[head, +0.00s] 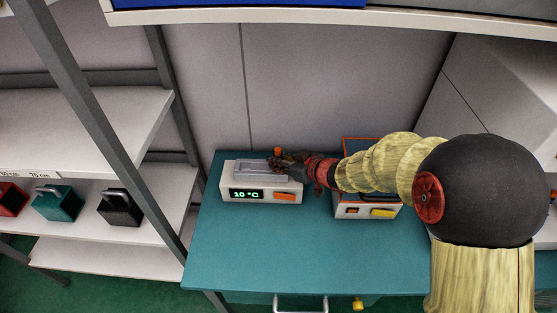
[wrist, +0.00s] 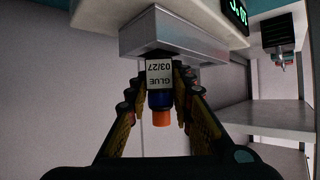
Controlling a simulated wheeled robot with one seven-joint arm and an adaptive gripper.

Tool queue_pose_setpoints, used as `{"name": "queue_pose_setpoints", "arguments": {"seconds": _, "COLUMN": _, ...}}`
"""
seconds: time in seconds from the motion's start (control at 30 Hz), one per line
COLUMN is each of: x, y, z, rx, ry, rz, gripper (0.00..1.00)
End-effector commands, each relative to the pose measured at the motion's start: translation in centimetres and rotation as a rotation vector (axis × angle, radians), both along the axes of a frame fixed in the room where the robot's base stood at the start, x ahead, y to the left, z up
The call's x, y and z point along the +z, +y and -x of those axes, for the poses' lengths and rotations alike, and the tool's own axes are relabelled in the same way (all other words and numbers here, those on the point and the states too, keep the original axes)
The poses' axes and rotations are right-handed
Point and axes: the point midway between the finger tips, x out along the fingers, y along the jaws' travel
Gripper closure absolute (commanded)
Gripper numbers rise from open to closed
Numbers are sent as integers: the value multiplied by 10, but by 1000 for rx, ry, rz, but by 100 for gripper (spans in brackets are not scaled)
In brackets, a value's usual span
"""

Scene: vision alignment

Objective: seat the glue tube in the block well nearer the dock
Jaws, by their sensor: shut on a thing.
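The glue tube (wrist: 159,72) has a white label reading GLUE 03/27, a blue body and an orange cap. My gripper (wrist: 159,82) is shut on it, one finger on each side. In the upside-down wrist view its far end meets the grey metal block (wrist: 175,33); I cannot tell whether it is inside a well. In the head view the orange cap (head: 278,151) shows above my gripper (head: 280,163), at the right end of the block (head: 232,169). The tube looks about upright. The block's wells are hidden, and I cannot make out the dock.
The block sits on a white unit (head: 236,186) with a 10 °C display and orange button. A second unit (head: 350,211) with red and yellow buttons stands to the right, partly behind my arm. The teal bench (head: 300,255) is clear in front. Shelves (head: 100,110) stand left.

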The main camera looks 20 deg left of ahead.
Motion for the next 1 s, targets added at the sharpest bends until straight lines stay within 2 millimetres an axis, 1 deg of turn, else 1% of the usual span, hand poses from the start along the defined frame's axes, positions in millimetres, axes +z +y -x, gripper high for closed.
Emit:
{"name": "queue_pose_setpoints", "arguments": {"seconds": 0.07, "x": -1, "y": 0, "z": 0, "rx": 0, "ry": 0, "rz": 0, "gripper": 75}}
{"name": "queue_pose_setpoints", "arguments": {"seconds": 0.33, "x": -1, "y": 0, "z": 0, "rx": 0, "ry": 0, "rz": 0, "gripper": 60}}
{"name": "queue_pose_setpoints", "arguments": {"seconds": 0.6, "x": -1, "y": 0, "z": 0, "rx": 0, "ry": 0, "rz": 0, "gripper": 59}}
{"name": "queue_pose_setpoints", "arguments": {"seconds": 0.7, "x": 3, "y": 0, "z": 0, "rx": 0, "ry": -1, "rz": 0, "gripper": 59}}
{"name": "queue_pose_setpoints", "arguments": {"seconds": 0.87, "x": 15, "y": -16, "z": 8, "rx": -3, "ry": 0, "rz": 0, "gripper": 59}}
{"name": "queue_pose_setpoints", "arguments": {"seconds": 1.0, "x": 30, "y": -38, "z": 22, "rx": -3, "ry": 0, "rz": 0, "gripper": 59}}
